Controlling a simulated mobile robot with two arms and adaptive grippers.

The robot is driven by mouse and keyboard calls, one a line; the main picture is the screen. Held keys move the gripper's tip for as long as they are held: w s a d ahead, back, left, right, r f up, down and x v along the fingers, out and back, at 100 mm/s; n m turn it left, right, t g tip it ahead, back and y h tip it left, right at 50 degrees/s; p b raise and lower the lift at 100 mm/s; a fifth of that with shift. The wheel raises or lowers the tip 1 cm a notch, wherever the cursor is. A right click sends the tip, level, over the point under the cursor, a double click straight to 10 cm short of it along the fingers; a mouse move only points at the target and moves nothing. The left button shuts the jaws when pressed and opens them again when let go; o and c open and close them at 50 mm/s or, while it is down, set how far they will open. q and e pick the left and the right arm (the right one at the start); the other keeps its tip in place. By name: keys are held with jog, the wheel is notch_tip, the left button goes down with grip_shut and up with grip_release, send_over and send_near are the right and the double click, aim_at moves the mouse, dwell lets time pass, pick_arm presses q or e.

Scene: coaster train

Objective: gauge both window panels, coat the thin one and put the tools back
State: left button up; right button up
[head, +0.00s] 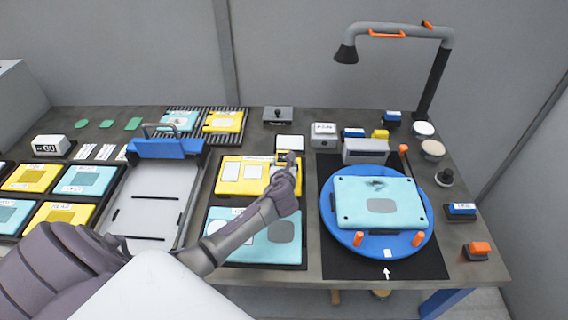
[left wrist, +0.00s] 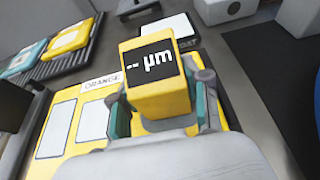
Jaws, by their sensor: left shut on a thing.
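My left gripper (head: 288,175) is shut on a yellow gauge (left wrist: 160,85). The gauge's dark display reads "-- µm" in the left wrist view, and the fingers (left wrist: 165,112) grip it from both sides. It is over or just beside the upper right end of a yellow board (head: 232,165) with white patches, labelled ORANGE in the left wrist view. Whether it touches the board I cannot tell. A light teal panel (head: 352,213) with a grey patch and a dark smudge lies on a blue turntable (head: 333,232). A teal board (head: 245,248) with a grey patch lies below the yellow board, partly behind my arm. My right gripper is out of view.
A grey tray (head: 150,190) with a blue handled end stands left. Racks with small panels (head: 222,121) are at the back. A lamp (head: 346,54) arches over the right side. Blocks, round pots (head: 432,148) and a knob (head: 445,176) crowd the right edge.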

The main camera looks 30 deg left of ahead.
aim_at(284, 157)
pick_arm(q)
jog(key=shift+f, duration=0.15)
dwell(0.4)
jog(key=o, duration=1.4)
jog(key=shift+r+p, duration=3.05)
jog(key=shift+p, duration=0.65)
jog(key=shift+f, duration=0.15)
